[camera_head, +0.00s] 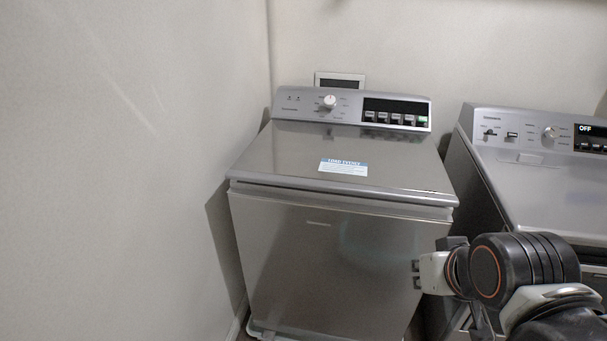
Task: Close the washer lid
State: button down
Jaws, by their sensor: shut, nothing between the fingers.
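The washer (325,265) stands left of centre, grey with a control panel at its back. Its lid (290,150) lies flat over the top, with a blue and white label (343,167) near the front. A thin dark line runs under the lid's front edge; I cannot tell whether the lid is fully seated. My gripper (478,322) is only partly visible at the bottom right, below my wrist, in front of the washer's right side and lower than the lid. It looks shut and empty, apart from the lid. Its fingertips are not clearly seen.
A second grey machine (540,190) with an "OFF" display stands close on the right, with a narrow gap between the two. A pale wall (130,150) runs close along the left. The space above the lid is clear.

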aim_at(382, 164)
jog(key=i+j+u, duration=0.25)
jog(key=i+j, duration=0.65)
jog(key=j, duration=0.1)
